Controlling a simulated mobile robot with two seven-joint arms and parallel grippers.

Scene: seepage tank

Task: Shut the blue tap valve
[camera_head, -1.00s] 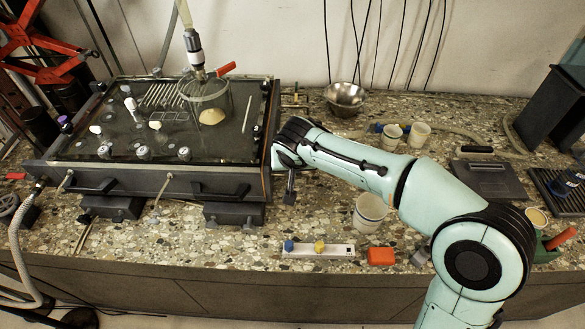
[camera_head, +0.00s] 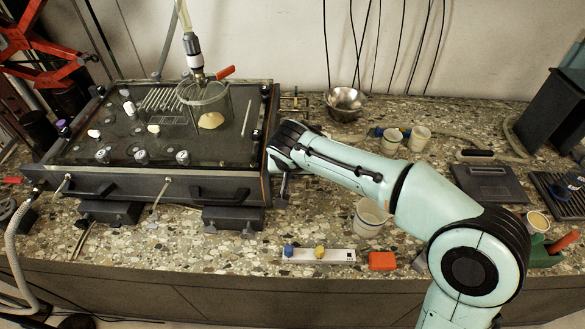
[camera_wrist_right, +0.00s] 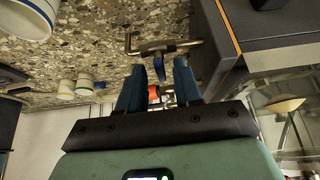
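The blue tap valve (camera_wrist_right: 159,67) shows in the right wrist view as a blue lever on a brass pipe (camera_wrist_right: 163,47) beside the tank's dark side wall. My right gripper (camera_wrist_right: 159,74) is open, with one finger on each side of the blue lever; I cannot tell whether either finger touches it. In the head view a brass fitting (camera_head: 292,106) shows at the right side of the tank (camera_head: 150,183). My right wrist is close to the tank's right front corner there, and it hides the gripper fingers and the blue lever. My left gripper is not in view.
A metal bowl (camera_head: 345,103) stands behind my right arm, with white cups (camera_head: 419,138) to its right. Another cup (camera_head: 369,218) stands in front of the forearm. A white strip with blue and yellow knobs (camera_head: 318,256) and an orange block (camera_head: 382,261) lie near the front edge.

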